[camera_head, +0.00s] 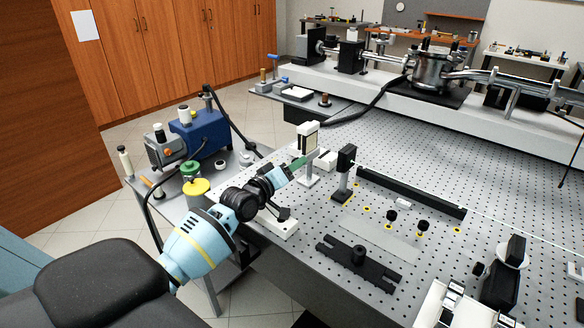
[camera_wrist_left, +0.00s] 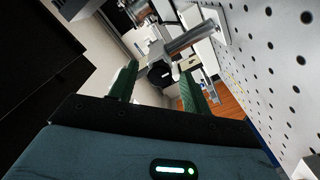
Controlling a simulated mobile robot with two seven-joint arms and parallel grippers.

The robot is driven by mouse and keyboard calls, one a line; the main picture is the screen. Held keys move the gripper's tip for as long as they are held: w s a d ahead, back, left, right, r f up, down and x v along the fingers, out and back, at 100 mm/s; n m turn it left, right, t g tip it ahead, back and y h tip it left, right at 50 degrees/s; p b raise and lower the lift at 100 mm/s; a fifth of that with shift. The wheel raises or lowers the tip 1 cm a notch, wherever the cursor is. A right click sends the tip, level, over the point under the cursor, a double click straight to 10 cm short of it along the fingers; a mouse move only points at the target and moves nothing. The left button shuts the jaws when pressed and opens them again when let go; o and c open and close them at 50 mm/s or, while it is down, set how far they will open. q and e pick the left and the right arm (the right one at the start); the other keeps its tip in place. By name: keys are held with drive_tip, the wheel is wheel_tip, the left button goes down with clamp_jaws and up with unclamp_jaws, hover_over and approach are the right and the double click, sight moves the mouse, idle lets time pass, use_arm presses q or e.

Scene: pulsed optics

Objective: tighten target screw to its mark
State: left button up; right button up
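My left gripper (camera_head: 299,162) reaches in over the table's near left edge, its green fingertips close to an upright mount (camera_head: 308,139) with a cream plate on a post. In the left wrist view the two green fingers of this gripper (camera_wrist_left: 159,74) stand apart. A dark round end (camera_wrist_left: 159,76) of a metal fitting shows between and beyond them; I cannot tell whether a finger touches it. Neither the target screw nor its mark can be made out for sure. My right gripper is not in view.
A black post mount (camera_head: 345,172) stands right of the gripper, with a long black rail (camera_head: 410,192) behind it. A black slotted bar (camera_head: 358,262) lies at the front. A cart (camera_head: 232,167) with a blue pump (camera_head: 203,133) stands left. Bare perforated tabletop (camera_head: 450,160) lies beyond the rail.

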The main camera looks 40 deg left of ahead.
use_arm(q)
drive_tip(key=shift+s, duration=0.45)
drive_tip(key=s, duration=0.5)
drive_tip(key=shift+s+a, duration=0.25)
drive_tip(key=shift+a, duration=0.05)
drive_tip(key=shift+s, duration=0.75)
